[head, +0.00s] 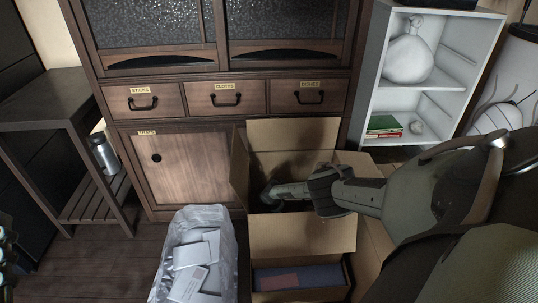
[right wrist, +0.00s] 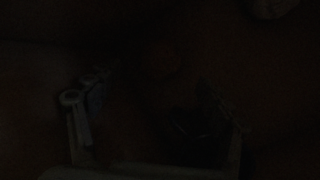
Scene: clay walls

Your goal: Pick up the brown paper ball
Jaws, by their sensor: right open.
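My right arm reaches down into the open cardboard box (head: 290,232) in the head view, and its gripper is mostly hidden in the box's shadow. The right wrist view is almost black. In it my right gripper (right wrist: 155,90) shows faintly with its two fingers spread apart. A very dim roundish brown shape (right wrist: 162,60) lies between and beyond the fingers; it may be the brown paper ball, but I cannot tell surely. It looks apart from the fingers. In the head view no paper ball shows.
A paler lump (right wrist: 272,7) shows at the top right of the wrist view. A bag of white papers (head: 195,255) stands left of the box. A wooden cabinet (head: 190,172) is behind, a white shelf (head: 433,90) at right. Box flaps stand up around my arm.

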